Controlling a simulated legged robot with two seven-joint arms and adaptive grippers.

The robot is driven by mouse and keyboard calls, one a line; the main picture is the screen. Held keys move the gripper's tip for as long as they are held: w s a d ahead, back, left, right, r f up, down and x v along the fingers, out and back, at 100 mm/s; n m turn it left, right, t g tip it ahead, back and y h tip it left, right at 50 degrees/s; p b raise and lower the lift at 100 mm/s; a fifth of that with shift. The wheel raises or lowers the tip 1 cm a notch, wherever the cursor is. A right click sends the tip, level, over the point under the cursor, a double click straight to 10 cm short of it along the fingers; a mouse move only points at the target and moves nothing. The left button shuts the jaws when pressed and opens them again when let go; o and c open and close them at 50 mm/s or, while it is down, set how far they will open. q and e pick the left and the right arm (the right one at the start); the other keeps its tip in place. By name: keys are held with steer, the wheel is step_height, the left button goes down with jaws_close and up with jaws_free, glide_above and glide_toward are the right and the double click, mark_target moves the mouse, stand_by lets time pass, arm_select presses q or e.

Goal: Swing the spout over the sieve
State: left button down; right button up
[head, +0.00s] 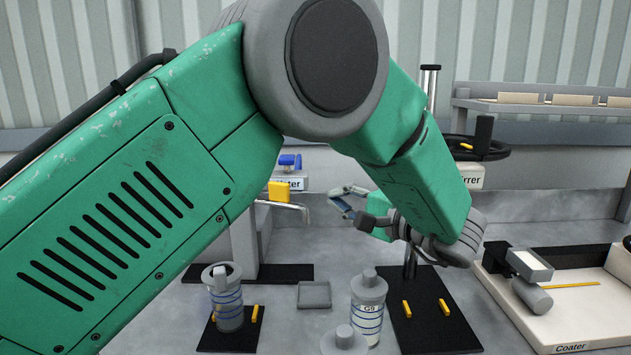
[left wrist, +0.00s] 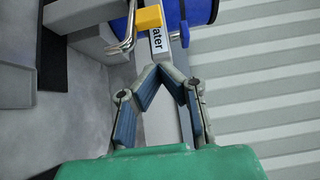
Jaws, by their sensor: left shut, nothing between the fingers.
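The spout (head: 290,206) is a thin bent metal tube with a yellow tab (head: 279,191) on the grey stand labelled "...ater". In the left wrist view the metal tube (left wrist: 124,40) and yellow tab (left wrist: 149,18) show just beyond the fingertips. My left gripper (head: 338,203) is to the right of the spout, apart from it. In the left wrist view its fingers (left wrist: 166,72) meet at the tips, shut and empty. I cannot make out a sieve for certain; a grey canister (head: 226,303) with blue rings stands on a black mat below the spout. My right gripper is not in view.
A canister marked G9 (head: 369,298) and a small square tray (head: 314,295) stand on the grey bench. A stirrer with a black base (head: 428,318) and the coater's white bed (head: 575,318) stand right. My large green arm covers the left.

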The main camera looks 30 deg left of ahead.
mark_target(274, 202)
arm_select(q)
steer(key=x, duration=1)
steer(key=shift+s+a, duration=0.15)
steer(key=shift+s, duration=0.1)
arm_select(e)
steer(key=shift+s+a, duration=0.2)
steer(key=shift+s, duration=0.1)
arm_select(q)
steer(key=shift+r, duration=0.1)
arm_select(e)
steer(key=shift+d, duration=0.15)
arm_select(q)
steer(key=shift+d, duration=0.25)
